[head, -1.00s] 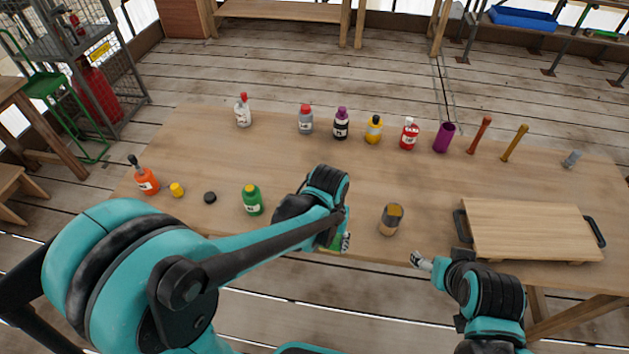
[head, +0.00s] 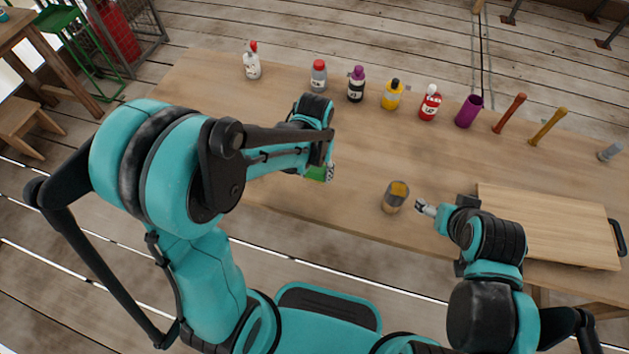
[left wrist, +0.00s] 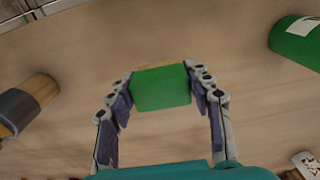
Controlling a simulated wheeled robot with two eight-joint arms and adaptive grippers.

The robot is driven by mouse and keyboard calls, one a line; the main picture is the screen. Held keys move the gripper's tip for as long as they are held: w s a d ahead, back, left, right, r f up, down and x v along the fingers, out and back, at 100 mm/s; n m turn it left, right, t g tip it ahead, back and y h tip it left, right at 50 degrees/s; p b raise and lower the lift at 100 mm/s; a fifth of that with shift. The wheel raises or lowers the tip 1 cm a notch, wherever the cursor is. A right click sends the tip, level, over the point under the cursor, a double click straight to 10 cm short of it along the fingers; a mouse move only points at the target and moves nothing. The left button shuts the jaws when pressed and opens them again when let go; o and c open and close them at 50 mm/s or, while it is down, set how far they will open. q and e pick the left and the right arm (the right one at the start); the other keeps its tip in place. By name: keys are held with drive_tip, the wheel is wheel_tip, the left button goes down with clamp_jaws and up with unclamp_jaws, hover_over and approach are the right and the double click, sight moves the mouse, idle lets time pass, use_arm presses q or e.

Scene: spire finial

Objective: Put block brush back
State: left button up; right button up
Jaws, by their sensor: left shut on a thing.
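The block brush (left wrist: 161,88) is a green block with a thin yellowish edge, in the middle of the left wrist view. My left gripper (left wrist: 163,97) is shut on it, one finger at each side. In the head view a bit of the green block (head: 316,173) shows under my left gripper (head: 326,172), over the table's near part. My right gripper (head: 425,208) is just right of a wood-and-grey cup; its finger opening is too small to read.
The wood-and-grey cup (head: 396,197) stands on the table (head: 420,150), right of my left gripper. Several bottles, a purple cup (head: 468,111) and two upright sticks line the far side. A wooden board (head: 550,225) lies at right. A green bottle (left wrist: 298,42) shows in the left wrist view.

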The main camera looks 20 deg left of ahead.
sight(314, 180)
use_arm(q)
drive_tip(key=shift+w+a+f, duration=0.15)
drive_tip(key=shift+a+f, duration=0.05)
drive_tip(key=shift+f+b, duration=1)
drive_tip(key=shift+f, duration=0.9)
drive_tip(key=shift+f, duration=0.2)
drive_tip(key=o, duration=1)
